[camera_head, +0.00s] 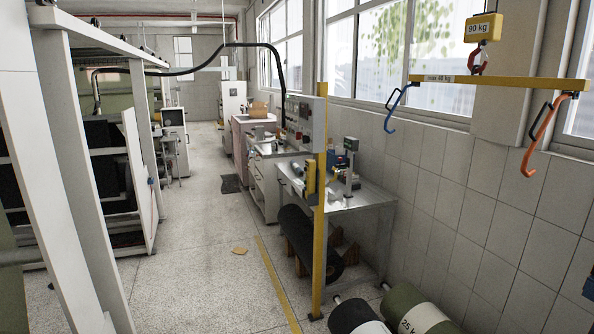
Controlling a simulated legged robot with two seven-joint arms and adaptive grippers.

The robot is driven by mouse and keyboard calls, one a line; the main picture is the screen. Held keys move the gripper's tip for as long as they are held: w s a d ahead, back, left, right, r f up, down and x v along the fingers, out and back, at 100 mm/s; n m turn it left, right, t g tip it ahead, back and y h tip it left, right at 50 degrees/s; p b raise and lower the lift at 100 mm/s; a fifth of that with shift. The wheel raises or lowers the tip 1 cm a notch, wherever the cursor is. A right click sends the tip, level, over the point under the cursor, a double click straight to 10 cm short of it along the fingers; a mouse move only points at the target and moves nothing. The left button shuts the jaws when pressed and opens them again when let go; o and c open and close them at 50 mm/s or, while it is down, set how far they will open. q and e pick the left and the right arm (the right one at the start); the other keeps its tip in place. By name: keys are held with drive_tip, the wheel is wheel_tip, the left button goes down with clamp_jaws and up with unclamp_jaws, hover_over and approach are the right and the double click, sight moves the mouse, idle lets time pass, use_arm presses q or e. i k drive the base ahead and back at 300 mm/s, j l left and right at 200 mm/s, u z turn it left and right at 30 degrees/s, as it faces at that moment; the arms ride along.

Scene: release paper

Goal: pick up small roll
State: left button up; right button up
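Two rolls lie on the floor at the bottom edge, both cut off by the frame. One is a black roll (352,314) with a pale end of a bar sticking out. To its right is an olive-green roll (405,303) with a white label reading "25 k", the rest cut off. A larger dark roll (305,236) rests on a wooden support under the metal table. I cannot tell for sure which one is the small roll. Neither of my grippers shows in this view.
A yellow lifting bar (500,83) with a blue hook (392,112) and an orange hook (540,135) hangs at upper right. A yellow post (320,220) stands before the metal table (365,198). White racks (110,150) stand left. The middle floor (200,250) is mostly clear.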

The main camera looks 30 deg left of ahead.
sight(299, 173)
drive_tip(key=i+j+u, duration=1)
drive_tip(key=i+u, duration=0.3)
drive_tip(key=i, duration=0.2)
drive_tip(key=i+j+u, duration=0.1)
drive_tip(key=i, duration=1.95)
drive_tip(key=i+z, duration=0.1)
drive_tip(key=i, duration=0.9)
drive_tip(key=i+j+z, duration=0.1)
drive_tip(key=i, duration=0.9)
drive_tip(key=i+j+z, duration=0.1)
drive_tip(key=i+z, duration=0.25)
drive_tip(key=z, duration=0.15)
drive_tip(key=i+j+z, duration=0.2)
drive_tip(key=i+z, duration=0.15)
drive_tip(key=z, duration=0.15)
drive_tip(key=i+j+z, duration=0.3)
drive_tip(key=z, duration=0.15)
drive_tip(key=i+j+z, duration=0.2)
drive_tip(key=j+z, duration=0.3)
